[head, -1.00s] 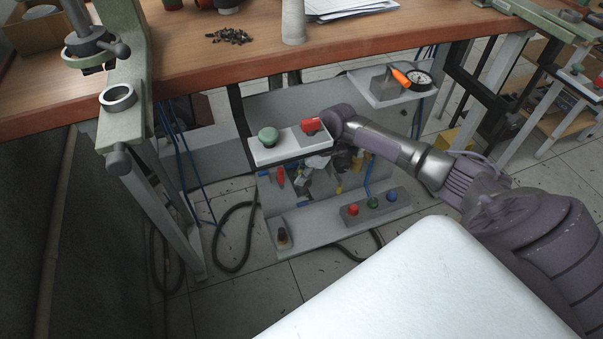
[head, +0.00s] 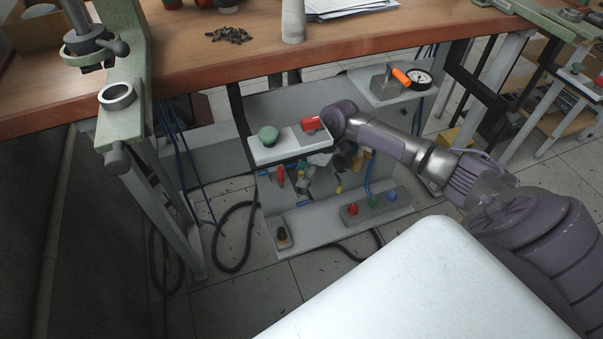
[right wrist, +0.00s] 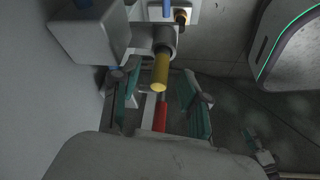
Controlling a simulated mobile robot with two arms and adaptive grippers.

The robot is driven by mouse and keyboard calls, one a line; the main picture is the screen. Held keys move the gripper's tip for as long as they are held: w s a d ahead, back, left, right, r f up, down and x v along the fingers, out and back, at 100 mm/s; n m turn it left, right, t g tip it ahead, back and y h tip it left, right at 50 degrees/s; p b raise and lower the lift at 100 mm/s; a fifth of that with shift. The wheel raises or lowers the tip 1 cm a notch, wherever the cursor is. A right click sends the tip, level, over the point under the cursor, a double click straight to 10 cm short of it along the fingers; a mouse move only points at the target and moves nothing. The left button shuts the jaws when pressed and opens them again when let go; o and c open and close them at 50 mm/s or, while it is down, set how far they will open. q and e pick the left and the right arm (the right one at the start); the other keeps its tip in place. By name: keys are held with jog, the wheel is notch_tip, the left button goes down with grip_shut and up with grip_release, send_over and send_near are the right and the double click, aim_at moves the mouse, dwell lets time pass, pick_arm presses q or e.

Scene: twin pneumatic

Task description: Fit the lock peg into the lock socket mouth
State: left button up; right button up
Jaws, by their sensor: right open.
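My right gripper (head: 345,152) hangs inside the grey cabinet, below the front white ledge, and is small and dim in the head view. In the right wrist view my right gripper (right wrist: 161,104) is open, with a teal-padded finger on each side. A yellow cylinder (right wrist: 160,72) comes out of a grey round fitting (right wrist: 164,42) and ends just above the gap between the fingers. A red bar (right wrist: 160,117) shows in that gap, beyond the fingertips or between them; I cannot tell which. I cannot tell for sure which part is the lock peg or the socket mouth. My left gripper is out of view.
The white ledge (head: 262,153) carries a green knob (head: 268,136) and a red block (head: 311,124) close to my right wrist. A low panel (head: 381,210) has red, green and blue buttons.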

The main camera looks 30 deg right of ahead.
jog(key=v, duration=0.6)
dwell(0.5)
